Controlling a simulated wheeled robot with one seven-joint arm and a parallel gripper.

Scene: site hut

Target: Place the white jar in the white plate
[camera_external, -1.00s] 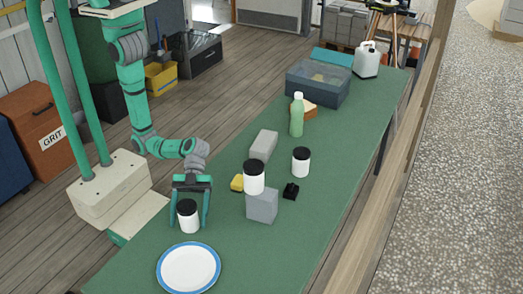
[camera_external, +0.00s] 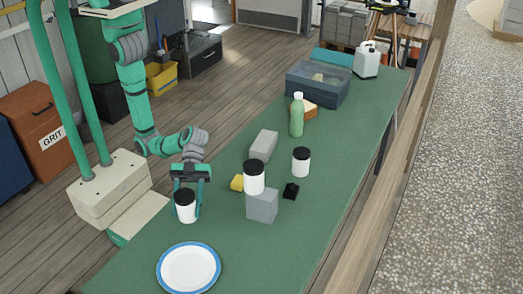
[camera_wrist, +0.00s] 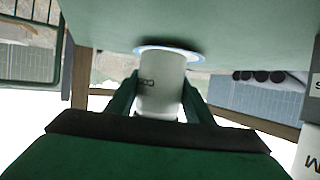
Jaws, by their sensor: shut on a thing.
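A white jar with a black lid (camera_external: 185,212) is held between the fingers of my gripper (camera_external: 188,198), which is shut on it. It looks close to upright, near the table's left edge; whether its base is clear of the table is hard to tell. In the wrist view the same jar (camera_wrist: 160,88) sits between the two green fingers. The white plate with a blue rim (camera_external: 188,268) lies empty on the green table in front of the gripper, apart from the jar. The plate's rim (camera_wrist: 195,57) shows partly behind the jar in the wrist view.
Another white jar (camera_external: 254,178) stands on a grey block (camera_external: 262,206); a third (camera_external: 301,162) stands on the table (camera_external: 330,215). A yellow item (camera_external: 237,183), a black item (camera_external: 291,191), a grey box (camera_external: 264,144) and a green bottle (camera_external: 297,117) are nearby. Table around the plate is clear.

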